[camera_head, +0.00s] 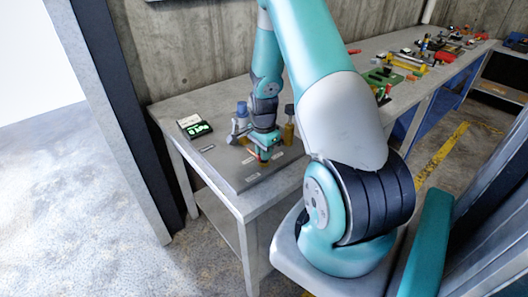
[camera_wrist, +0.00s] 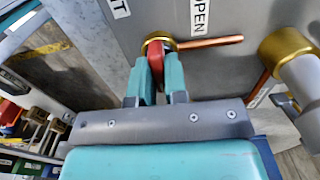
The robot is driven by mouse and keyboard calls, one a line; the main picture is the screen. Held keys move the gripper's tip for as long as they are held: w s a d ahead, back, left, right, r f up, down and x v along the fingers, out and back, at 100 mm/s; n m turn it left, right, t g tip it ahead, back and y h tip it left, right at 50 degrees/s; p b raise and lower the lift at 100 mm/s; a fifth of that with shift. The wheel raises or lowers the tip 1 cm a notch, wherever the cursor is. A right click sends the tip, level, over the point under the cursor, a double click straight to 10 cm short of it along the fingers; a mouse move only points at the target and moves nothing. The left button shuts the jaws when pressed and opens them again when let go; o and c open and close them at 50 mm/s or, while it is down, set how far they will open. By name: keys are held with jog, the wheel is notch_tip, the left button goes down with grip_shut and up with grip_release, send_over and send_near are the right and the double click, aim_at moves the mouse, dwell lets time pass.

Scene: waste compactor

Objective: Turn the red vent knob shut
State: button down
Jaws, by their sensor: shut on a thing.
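The red vent knob (camera_wrist: 155,62) stands on a round brass base (camera_wrist: 153,40) on a grey panel, in the wrist view. My gripper (camera_wrist: 158,68) has its two teal fingers on either side of the knob and is shut on it. The fingers hide much of the knob's sides. An OPEN label (camera_wrist: 199,16) is on the panel just above right of the knob. Another label (camera_wrist: 119,8), partly cut off, ends in T at upper left. In the head view my gripper (camera_head: 264,154) points down over the grey panel (camera_head: 232,172) on the bench.
A copper-coloured pipe (camera_wrist: 208,42) runs right from the brass base. A larger brass fitting (camera_wrist: 288,48) stands at right in the wrist view. A small green-lit display (camera_head: 198,129) sits left on the bench. Several tools and parts lie farther along the benches.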

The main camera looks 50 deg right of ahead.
jog(key=c, duration=1.1)
grip_release()
jog(key=shift+c, duration=0.2)
jog(key=shift+r, duration=0.15)
notch_tip(320, 180, up, 17)
jog(key=b, duration=0.2)
jog(key=shift+r, duration=0.1)
